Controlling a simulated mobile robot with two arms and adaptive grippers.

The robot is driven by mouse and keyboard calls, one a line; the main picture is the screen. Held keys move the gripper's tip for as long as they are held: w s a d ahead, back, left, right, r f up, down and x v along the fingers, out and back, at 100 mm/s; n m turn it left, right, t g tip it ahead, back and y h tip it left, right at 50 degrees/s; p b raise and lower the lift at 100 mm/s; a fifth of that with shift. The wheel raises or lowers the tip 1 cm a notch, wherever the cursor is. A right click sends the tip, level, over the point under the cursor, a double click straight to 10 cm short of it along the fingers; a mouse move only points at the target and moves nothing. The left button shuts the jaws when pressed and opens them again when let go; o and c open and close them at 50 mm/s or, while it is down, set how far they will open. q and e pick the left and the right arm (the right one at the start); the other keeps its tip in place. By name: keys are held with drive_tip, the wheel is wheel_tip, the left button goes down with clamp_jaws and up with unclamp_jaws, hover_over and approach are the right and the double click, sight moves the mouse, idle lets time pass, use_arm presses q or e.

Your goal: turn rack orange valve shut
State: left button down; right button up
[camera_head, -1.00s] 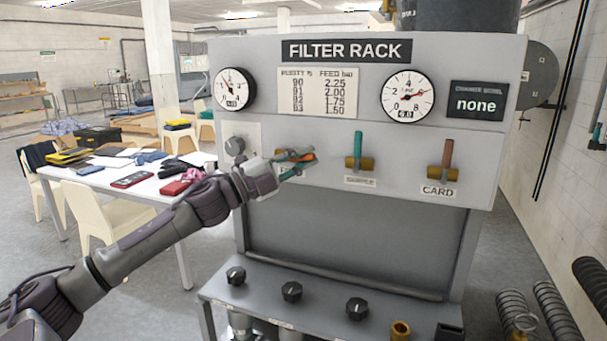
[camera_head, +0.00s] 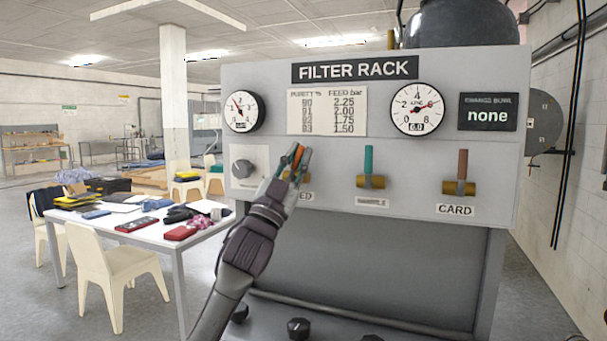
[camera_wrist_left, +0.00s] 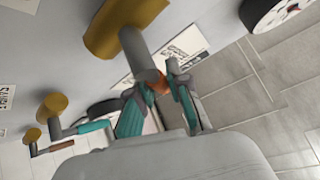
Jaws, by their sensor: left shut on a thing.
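The orange valve handle (camera_head: 297,157) is at the left of the row of valves on the filter rack (camera_head: 400,215) in the head view. It stands close to upright, with its lower part and valve body mostly hidden by my gripper. My left gripper (camera_head: 297,162) points up and is shut on this handle. In the left wrist view a bit of orange (camera_wrist_left: 160,86) shows between the teal fingers, beside a grey stem and a gold valve body (camera_wrist_left: 125,25). My right gripper is not in view.
To the right, a teal valve handle (camera_head: 368,160) and a brown one (camera_head: 462,164) stand upright. A grey knob (camera_head: 243,169) sits to the left of my gripper. Two gauges are above. A cluttered white table (camera_head: 172,246) and chairs stand at the left.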

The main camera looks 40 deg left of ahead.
use_arm(q)
drive_tip(key=n+y, duration=0.3)
drive_tip(key=n, duration=0.1)
drive_tip(key=a+n+y+b, duration=0.1)
drive_tip(key=n+y, duration=0.1)
drive_tip(key=shift+g+y, duration=0.3)
drive_tip(key=shift+s+a+r+n+g+y+b, duration=0.15)
drive_tip(key=shift+n+g+y, duration=0.3)
drive_tip(key=shift+n+y, duration=0.75)
drive_tip(key=shift+a+n+g+y+b, duration=0.2)
drive_tip(key=shift+n+g+y, duration=0.25)
drive_tip(key=shift+n+y, duration=0.7)
drive_tip(key=shift+a+n+y, duration=0.15)
drive_tip(key=shift+n+y, duration=0.1)
drive_tip(key=shift+n, duration=0.2)
drive_tip(key=c, duration=1.1)
unclamp_jaws()
drive_tip(key=shift+s, duration=0.1)
drive_tip(key=v, duration=1.2)
drive_tip(key=shift+r, duration=0.15)
